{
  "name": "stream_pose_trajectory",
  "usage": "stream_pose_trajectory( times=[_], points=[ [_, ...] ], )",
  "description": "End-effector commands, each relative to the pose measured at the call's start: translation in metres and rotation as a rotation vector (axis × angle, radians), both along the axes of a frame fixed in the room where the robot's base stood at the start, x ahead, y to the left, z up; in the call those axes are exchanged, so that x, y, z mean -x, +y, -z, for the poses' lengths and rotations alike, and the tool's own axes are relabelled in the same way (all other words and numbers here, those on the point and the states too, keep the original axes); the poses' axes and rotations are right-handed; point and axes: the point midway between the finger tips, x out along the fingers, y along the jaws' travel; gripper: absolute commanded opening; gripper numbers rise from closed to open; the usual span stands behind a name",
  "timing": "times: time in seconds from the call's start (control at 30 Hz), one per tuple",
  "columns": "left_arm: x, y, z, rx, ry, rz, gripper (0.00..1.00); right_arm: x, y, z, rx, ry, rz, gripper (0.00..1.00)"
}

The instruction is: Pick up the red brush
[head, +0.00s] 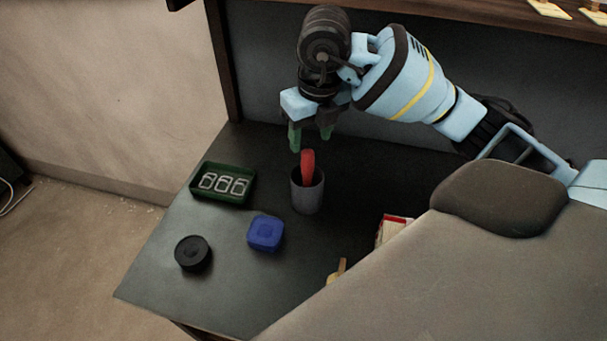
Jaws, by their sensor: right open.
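The red brush (308,163) stands in a grey cup (307,197) on the dark desk, with only its red upper part showing above the rim. The rest of it is hidden inside the cup. My right gripper (311,142) is open, with its green-tipped fingers pointing down just above and behind the brush in the picture. I see no contact with the brush, and the exact gap cannot be told. My left gripper is not in view.
A green tray (207,195) with white-outlined items, a blue box (265,232) and a black round object (193,253) lie left of the cup. A red-and-white item (391,229) sits to the right.

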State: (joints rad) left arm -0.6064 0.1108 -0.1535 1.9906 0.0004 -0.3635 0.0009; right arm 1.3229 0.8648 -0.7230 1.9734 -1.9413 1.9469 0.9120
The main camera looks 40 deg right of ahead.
Motion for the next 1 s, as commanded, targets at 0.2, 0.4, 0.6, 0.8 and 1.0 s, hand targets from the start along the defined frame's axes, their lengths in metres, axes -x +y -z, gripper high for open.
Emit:
stream_pose_trajectory(
  times=[0.2, 0.4, 0.6, 0.8, 1.0],
  points=[
    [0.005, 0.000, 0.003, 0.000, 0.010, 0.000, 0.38, -0.003, 0.000, 0.022, 0.000, 0.004, 0.000, 0.52],
    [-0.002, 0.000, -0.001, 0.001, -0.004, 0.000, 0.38, -0.004, 0.000, 0.027, 0.001, 0.003, 0.000, 0.52],
    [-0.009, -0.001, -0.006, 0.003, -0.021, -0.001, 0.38, -0.007, 0.000, 0.051, 0.000, 0.005, 0.000, 0.52],
    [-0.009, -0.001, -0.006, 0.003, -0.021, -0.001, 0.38, -0.011, 0.000, 0.073, 0.001, 0.003, 0.000, 0.52],
    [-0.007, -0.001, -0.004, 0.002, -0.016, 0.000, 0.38, -0.012, 0.000, 0.076, 0.000, 0.000, 0.000, 0.52]
  ],
)
